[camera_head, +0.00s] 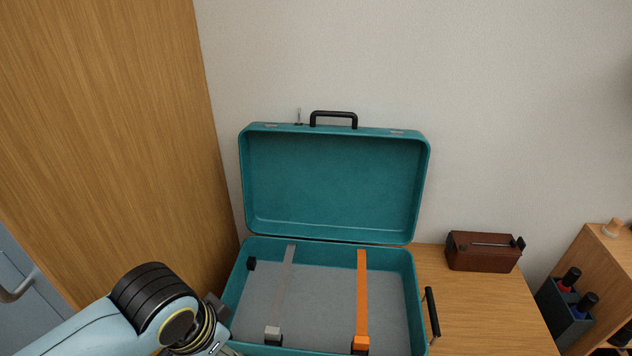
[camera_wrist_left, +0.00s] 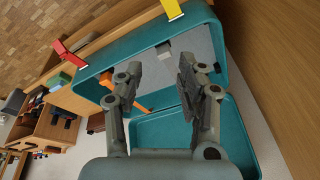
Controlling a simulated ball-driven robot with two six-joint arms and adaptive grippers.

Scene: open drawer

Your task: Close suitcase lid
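A teal suitcase stands open on a wooden table. Its lid (camera_head: 335,185) is raised upright against the wall side, with a black handle (camera_head: 334,114) on its top edge. Its base (camera_head: 410,290) has a grey lining (camera_head: 325,295), a grey strap (camera_head: 280,290) and an orange strap (camera_head: 362,295). My left arm comes in at the lower left, at the base's left side; its fingers are mostly hidden there. In the left wrist view my left gripper (camera_wrist_left: 180,80) has its fingers apart with nothing between them, and the lid (camera_wrist_left: 160,135) shows beyond. My right gripper is in neither view.
A brown box (camera_head: 482,252) sits on the table (camera_head: 480,310) right of the suitcase. A wooden shelf unit (camera_head: 605,265) with bottles stands at far right. A tall wooden panel (camera_head: 110,130) rises close on the left. Red and yellow latches (camera_wrist_left: 172,8) show on the base's front edge.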

